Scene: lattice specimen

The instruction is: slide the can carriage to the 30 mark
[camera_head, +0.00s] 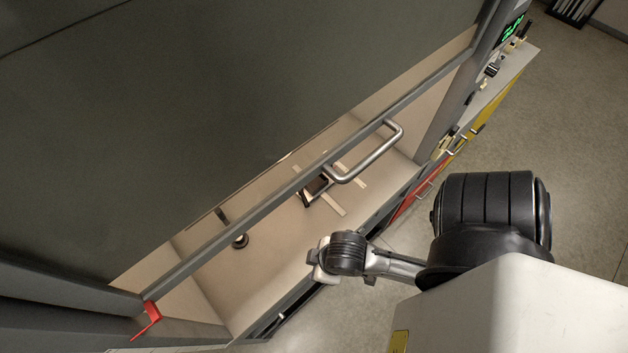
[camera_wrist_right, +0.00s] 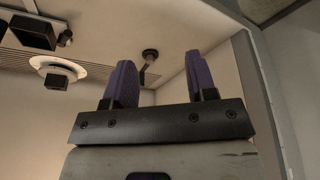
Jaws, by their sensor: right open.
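I cannot single out the can carriage or the 30 mark with certainty in either view. In the head view a small dark block (camera_head: 315,188) sits inside the pale cabinet beside light strips, partly behind the door's lower bar. My right gripper (camera_head: 318,266) is at the cabinet's front edge, apart from the block; its fingers are hard to make out there. In the right wrist view its two purple fingers (camera_wrist_right: 161,82) stand wide apart with nothing between them. My left gripper is in neither view.
A large dark door panel (camera_head: 200,95) with a metal handle (camera_head: 368,158) covers the upper cabinet opening. A dark round fitting (camera_head: 240,241) is inside, left. The wrist view shows a white disc (camera_wrist_right: 45,62) and a dark fitting (camera_wrist_right: 149,57). Open floor (camera_head: 575,130) lies right.

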